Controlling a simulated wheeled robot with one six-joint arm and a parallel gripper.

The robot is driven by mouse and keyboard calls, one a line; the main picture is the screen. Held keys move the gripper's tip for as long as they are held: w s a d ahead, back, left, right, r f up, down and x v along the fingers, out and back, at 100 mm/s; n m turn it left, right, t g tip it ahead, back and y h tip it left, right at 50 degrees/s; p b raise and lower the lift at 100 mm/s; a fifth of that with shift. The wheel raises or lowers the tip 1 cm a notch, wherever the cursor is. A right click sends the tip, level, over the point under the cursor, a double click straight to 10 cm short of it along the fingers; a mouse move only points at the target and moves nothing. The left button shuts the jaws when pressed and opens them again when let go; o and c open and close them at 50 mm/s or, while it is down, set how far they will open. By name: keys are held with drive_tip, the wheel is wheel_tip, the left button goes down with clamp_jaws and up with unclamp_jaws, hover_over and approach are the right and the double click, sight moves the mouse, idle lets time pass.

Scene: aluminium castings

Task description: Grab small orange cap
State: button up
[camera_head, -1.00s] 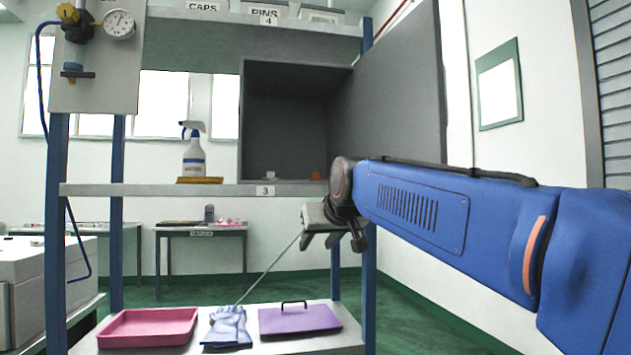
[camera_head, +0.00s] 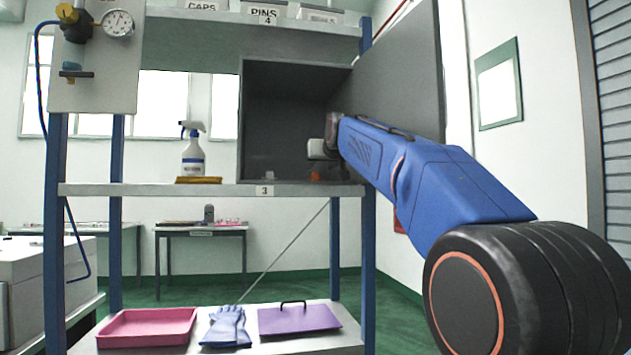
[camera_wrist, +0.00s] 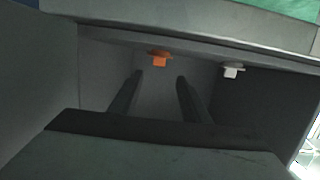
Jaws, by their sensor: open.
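The small orange cap (camera_wrist: 160,59) sits on the floor of the grey open box on the shelf. In the head view the orange cap (camera_head: 315,176) shows low in the box, just under my gripper. My gripper (camera_wrist: 159,76) is open and empty, with its two dark fingers apart. In the wrist view the cap is beyond the fingertips, roughly midway between them and not touching. In the head view my gripper (camera_head: 322,150) is at the right part of the box opening; its fingers are not clear there.
A small white cap (camera_wrist: 232,70) sits beside the orange one, and also shows in the head view (camera_head: 269,176). The grey box (camera_head: 285,75) has its door (camera_head: 395,85) swung open at right. A spray bottle (camera_head: 193,155) stands on the shelf (camera_head: 150,189) left of the box.

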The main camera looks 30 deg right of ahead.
sight(315, 174)
drive_tip(key=x, duration=1)
drive_tip(key=shift+d+f, duration=0.15)
drive_tip(key=shift+f, duration=0.1)
clamp_jaws()
